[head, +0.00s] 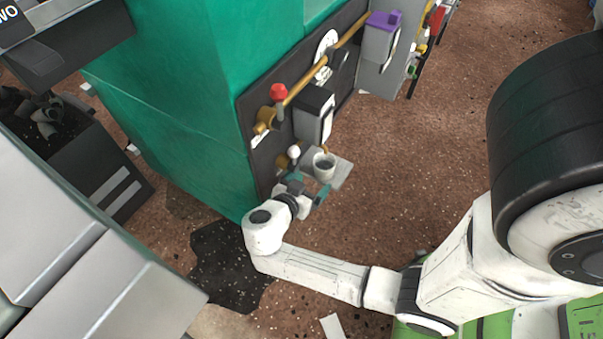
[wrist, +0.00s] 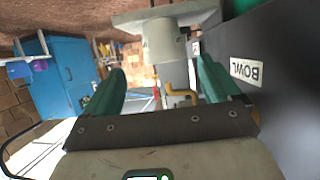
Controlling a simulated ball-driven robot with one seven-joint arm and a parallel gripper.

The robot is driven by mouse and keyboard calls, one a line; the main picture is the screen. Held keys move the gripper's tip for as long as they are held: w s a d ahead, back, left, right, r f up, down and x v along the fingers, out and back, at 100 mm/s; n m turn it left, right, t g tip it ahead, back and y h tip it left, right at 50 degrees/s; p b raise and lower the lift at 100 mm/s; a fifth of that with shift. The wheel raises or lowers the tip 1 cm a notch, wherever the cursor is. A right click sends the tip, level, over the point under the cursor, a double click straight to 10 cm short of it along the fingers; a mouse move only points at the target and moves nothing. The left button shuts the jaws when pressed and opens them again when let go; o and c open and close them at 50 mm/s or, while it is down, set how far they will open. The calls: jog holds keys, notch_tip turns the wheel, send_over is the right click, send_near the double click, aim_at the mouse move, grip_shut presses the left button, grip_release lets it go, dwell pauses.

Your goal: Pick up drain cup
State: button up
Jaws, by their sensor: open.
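The drain cup (head: 324,167) is a small light-grey cup standing upright on a grey shelf (head: 343,173) that juts from the teal machine's dark panel. In the wrist view, which looks upside down, the cup (wrist: 164,42) hangs from the shelf (wrist: 125,18) at the top, ahead of my fingertips and roughly between their lines. My gripper (head: 309,188) is just in front of the cup, on the near side. Its two green fingers (wrist: 160,66) are spread wide with nothing held between them.
A brass spout (wrist: 178,95) is near the cup. The dark panel with a BOWL label (wrist: 246,71) runs close beside one finger. A brass pipe with a red knob (head: 278,92) and a grey box (head: 315,110) sit above the shelf. Brown floor (head: 430,180) is open to the right.

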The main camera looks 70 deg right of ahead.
jog(key=b, duration=0.1)
send_near(328, 164)
jog(key=shift+s+d+f, duration=0.1)
jog(key=shift+s+d, duration=0.05)
jog(key=shift+d, duration=0.7)
jog(key=b+x, duration=0.1)
jog(key=x, duration=0.1)
jog(key=b+x, duration=0.1)
jog(key=x, duration=0.1)
jog(key=shift+s+d+f, duration=0.1)
jog(key=shift+d+f, duration=0.15)
jog(key=shift+f, duration=0.15)
jog(key=shift+d, duration=0.3)
jog(key=c, duration=1.1)
